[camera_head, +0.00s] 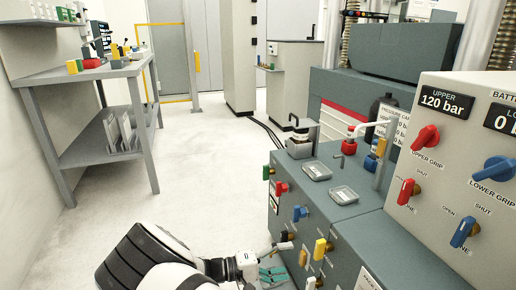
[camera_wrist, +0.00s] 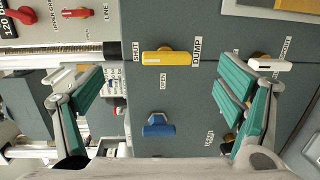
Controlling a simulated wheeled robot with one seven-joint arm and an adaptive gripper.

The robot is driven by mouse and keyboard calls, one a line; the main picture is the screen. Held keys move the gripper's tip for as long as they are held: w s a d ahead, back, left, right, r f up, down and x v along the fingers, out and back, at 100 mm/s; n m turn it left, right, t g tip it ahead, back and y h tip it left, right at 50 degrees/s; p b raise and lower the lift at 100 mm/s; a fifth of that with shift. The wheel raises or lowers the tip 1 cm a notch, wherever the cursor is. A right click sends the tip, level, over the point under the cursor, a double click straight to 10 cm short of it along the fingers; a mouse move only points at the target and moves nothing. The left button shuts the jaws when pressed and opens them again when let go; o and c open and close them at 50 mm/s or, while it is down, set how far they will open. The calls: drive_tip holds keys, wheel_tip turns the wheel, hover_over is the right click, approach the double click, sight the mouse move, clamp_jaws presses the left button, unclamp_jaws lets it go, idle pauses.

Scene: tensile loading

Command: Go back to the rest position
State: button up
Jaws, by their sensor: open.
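My gripper (camera_head: 272,274) is low at the front of the grey cabinet in the head view, with its teal finger pads partly cut off by the bottom edge. In the wrist view my gripper (camera_wrist: 165,92) is open, with its two fingers spread wide and nothing between them. The yellow DUMP handle (camera_wrist: 170,57) on the grey panel shows between the fingers, apart from both. A blue handle (camera_wrist: 158,126) is below it. My white and black arm reaches in from the bottom of the head view.
The grey cabinet (camera_head: 350,235) has several coloured handles on its front and small trays on top. A panel (camera_head: 470,140) with gauges and red and blue handles stands at right. A workbench (camera_head: 95,75) stands at left. The floor between is clear.

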drive_tip(key=s+d+r+m+g+y, duration=0.2)
drive_tip(key=s+d+r+g+y, duration=0.4)
drive_tip(key=r, duration=0.5)
drive_tip(key=s+d+r+m+g+y, duration=0.2)
drive_tip(key=s+d+r+y, duration=0.25)
drive_tip(key=s+r, duration=0.55)
drive_tip(key=s+r+t+y, duration=0.2)
drive_tip(key=s+r+y, duration=0.15)
drive_tip(key=s, duration=0.65)
drive_tip(key=s+r+t+y, duration=0.3)
drive_tip(key=s+r, duration=0.1)
drive_tip(key=s, duration=0.7)
wheel_tip(320, 180, up, 36)
drive_tip(key=n+t+p, duration=0.1)
drive_tip(key=t+p, duration=0.2)
drive_tip(key=p, duration=3.1)
drive_tip(key=shift+w+d+r+t+p, duration=0.25)
drive_tip(key=shift+w+d+t+p, duration=0.05)
drive_tip(key=shift+w, duration=0.05)
